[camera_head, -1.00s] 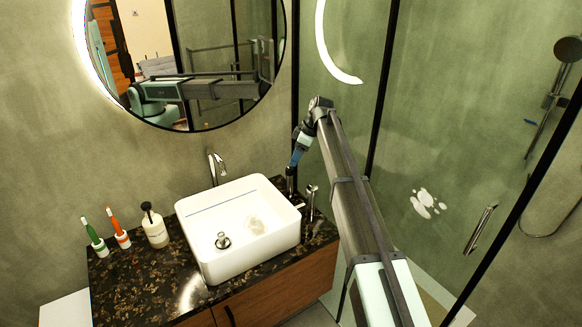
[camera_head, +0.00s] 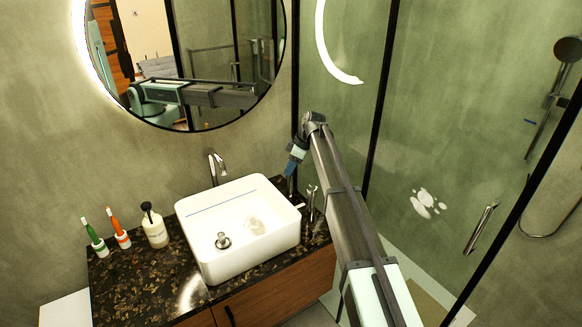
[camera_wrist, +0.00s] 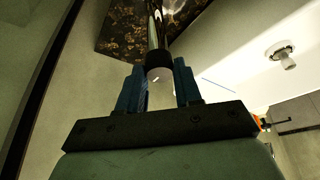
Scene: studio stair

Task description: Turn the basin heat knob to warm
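A slim upright fixture (camera_head: 290,187) stands on the counter by the basin's back right corner, just below my gripper (camera_head: 289,172). I take it to be the heat knob, though its setting cannot be read. In the wrist view a chrome post with a black collar (camera_wrist: 159,58) and pale end lies between the blue fingers of my gripper (camera_wrist: 160,84). The fingers are spread, one on each side of the collar; contact cannot be made out. The white basin (camera_head: 225,255) sits on the counter, with a chrome faucet (camera_head: 212,166) behind it.
A second chrome fitting (camera_head: 312,200) stands close to the right of the upright fixture. The glass shower wall (camera_head: 335,130) is close behind my arm.

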